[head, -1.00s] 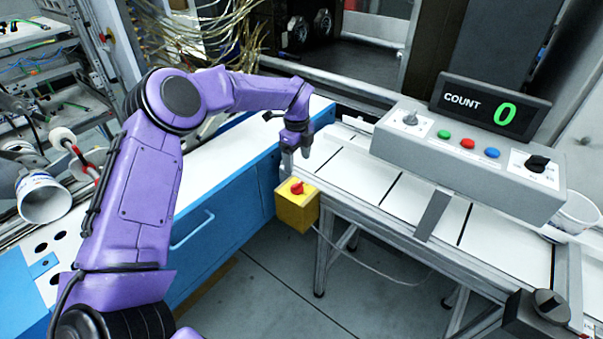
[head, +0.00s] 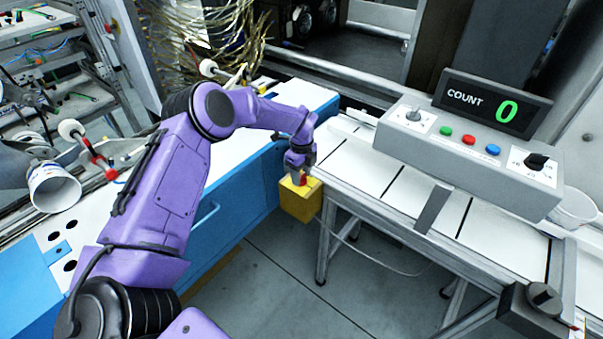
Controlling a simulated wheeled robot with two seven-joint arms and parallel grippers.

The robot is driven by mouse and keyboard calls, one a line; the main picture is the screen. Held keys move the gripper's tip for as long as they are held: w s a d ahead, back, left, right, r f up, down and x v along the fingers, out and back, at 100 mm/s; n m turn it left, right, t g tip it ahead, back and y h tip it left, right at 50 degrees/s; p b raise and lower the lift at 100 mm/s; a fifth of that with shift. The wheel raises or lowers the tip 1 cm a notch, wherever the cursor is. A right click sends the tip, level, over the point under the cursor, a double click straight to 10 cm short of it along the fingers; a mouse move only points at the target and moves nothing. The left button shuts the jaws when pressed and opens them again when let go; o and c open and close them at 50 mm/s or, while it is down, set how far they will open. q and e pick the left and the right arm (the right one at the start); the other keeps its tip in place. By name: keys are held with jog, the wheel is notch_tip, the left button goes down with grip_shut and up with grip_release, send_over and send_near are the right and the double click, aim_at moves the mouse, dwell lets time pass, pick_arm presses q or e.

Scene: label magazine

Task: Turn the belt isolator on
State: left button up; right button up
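The belt isolator is a yellow box (head: 300,203) with a red knob (head: 303,180) on its top, at the near left end of the white conveyor. My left gripper (head: 301,172) points down right over the box, with its fingertips at the red knob. The knob is partly hidden by the fingers, and its turn position cannot be read. Whether the fingers are closed on it or only beside it is not clear. My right gripper is out of view.
The conveyor (head: 352,172) runs to the right under a grey control box (head: 470,160) with buttons and knobs. A counter display (head: 492,103) reads 0. A blue cabinet (head: 235,205) stands left of the isolator. Open floor lies in front.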

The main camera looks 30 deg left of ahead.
pick_arm(q)
jog(key=shift+f+m+b, duration=0.15)
jog(key=shift+m+b, duration=0.45)
jog(key=shift+b, duration=0.15)
jog(key=shift+m+b, duration=1)
jog(key=shift+m, duration=0.2)
jog(key=m+b, duration=0.2)
jog(key=m, duration=0.1)
jog(key=shift+m, duration=0.4)
jog(key=m+b, duration=0.1)
jog(key=m, duration=0.3)
jog(key=shift+s+a, duration=0.15)
jog(key=m, duration=0.3)
jog(key=shift+m, duration=2)
jog(key=o, duration=1.1)
jog(key=shift+c, duration=0.2)
